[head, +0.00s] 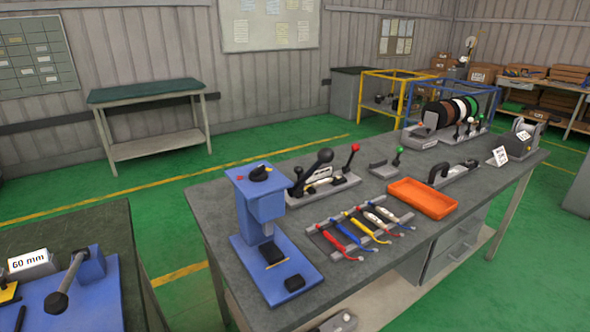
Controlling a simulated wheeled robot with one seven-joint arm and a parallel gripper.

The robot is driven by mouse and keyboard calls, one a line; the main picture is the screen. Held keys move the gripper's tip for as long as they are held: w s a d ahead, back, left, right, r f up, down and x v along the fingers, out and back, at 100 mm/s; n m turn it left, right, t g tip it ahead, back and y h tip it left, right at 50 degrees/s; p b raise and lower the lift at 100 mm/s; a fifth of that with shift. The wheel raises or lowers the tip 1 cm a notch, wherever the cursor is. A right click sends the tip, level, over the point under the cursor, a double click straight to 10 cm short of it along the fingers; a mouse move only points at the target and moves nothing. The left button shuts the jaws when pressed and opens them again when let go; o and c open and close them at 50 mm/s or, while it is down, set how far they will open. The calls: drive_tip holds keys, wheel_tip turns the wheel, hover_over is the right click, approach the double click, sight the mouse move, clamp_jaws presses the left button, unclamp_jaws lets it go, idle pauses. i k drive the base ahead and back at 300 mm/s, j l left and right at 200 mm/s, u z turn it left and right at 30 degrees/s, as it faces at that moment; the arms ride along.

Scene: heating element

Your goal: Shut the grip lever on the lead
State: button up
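Several candidate levers stand on the long grey workbench (215,210). A grey fixture (335,188) at its back carries a thick black-knobbed lever (321,160), tilted up to the right, and a thin red-knobbed lever (353,150), standing up. Colored leads (352,232) lie side by side on a rack in front. I cannot tell which lever is the grip lever, or whether a lead lies in either fixture. My gripper is not in view.
A blue press (262,205) stands at the bench's near left. An orange tray (422,198) lies right of the leads. Wire spools (452,112) and more small levers stand at the far end. Another bench (95,225) is at left; green floor between is clear.

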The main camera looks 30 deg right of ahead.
sight(297, 170)
drive_tip(key=i+l, duration=0.15)
drive_tip(key=l, duration=0.15)
drive_tip(key=i+l, duration=0.15)
drive_tip(key=l, duration=0.2)
drive_tip(key=i+l, duration=0.1)
drive_tip(key=l, duration=0.2)
drive_tip(key=i+l, duration=0.15)
drive_tip(key=l, duration=0.2)
